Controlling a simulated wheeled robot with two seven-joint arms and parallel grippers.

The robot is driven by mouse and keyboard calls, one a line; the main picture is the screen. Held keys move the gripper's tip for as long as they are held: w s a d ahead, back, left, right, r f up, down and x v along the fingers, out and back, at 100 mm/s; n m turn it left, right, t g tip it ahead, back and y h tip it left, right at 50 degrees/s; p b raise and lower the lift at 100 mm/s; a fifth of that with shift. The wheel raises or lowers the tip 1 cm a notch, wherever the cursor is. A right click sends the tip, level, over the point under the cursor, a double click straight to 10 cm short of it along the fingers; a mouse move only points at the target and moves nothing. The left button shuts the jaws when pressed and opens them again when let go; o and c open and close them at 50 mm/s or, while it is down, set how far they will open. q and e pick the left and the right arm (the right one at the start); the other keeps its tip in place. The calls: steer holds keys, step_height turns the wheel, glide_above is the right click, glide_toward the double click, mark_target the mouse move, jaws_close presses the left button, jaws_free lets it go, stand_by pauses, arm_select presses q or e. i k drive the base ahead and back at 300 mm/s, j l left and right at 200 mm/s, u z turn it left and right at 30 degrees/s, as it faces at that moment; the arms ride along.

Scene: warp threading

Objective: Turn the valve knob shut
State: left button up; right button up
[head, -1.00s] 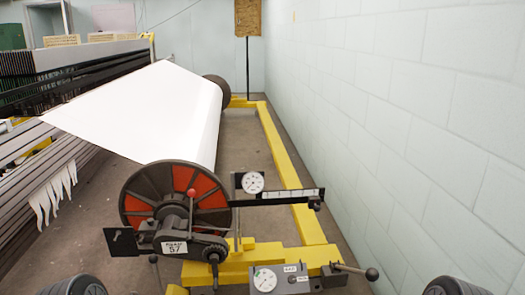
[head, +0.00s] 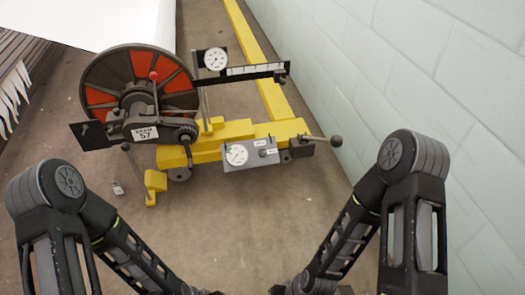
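A small dark knob (head: 263,152) sits on the grey box (head: 250,163) at the front of the yellow machine frame, just right of a white round gauge (head: 237,155). It is probably the valve knob, but it is too small to tell how far it is turned. My left and right arms reach down from the sides toward the bottom edge in the head view. Both grippers are cut off below the picture, well short of the knob.
A lever with a round end (head: 336,141) sticks out right of the box. A reel with red panels (head: 138,88) stands behind it. A small grey object (head: 117,187) lies on the floor at left. The floor in front is clear; a block wall (head: 440,90) runs along the right.

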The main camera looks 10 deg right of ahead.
mark_target(261, 152)
steer(key=i, duration=0.5)
steer(key=i+j, duration=0.15)
steer(key=i, duration=0.35)
steer(key=z, duration=1.6)
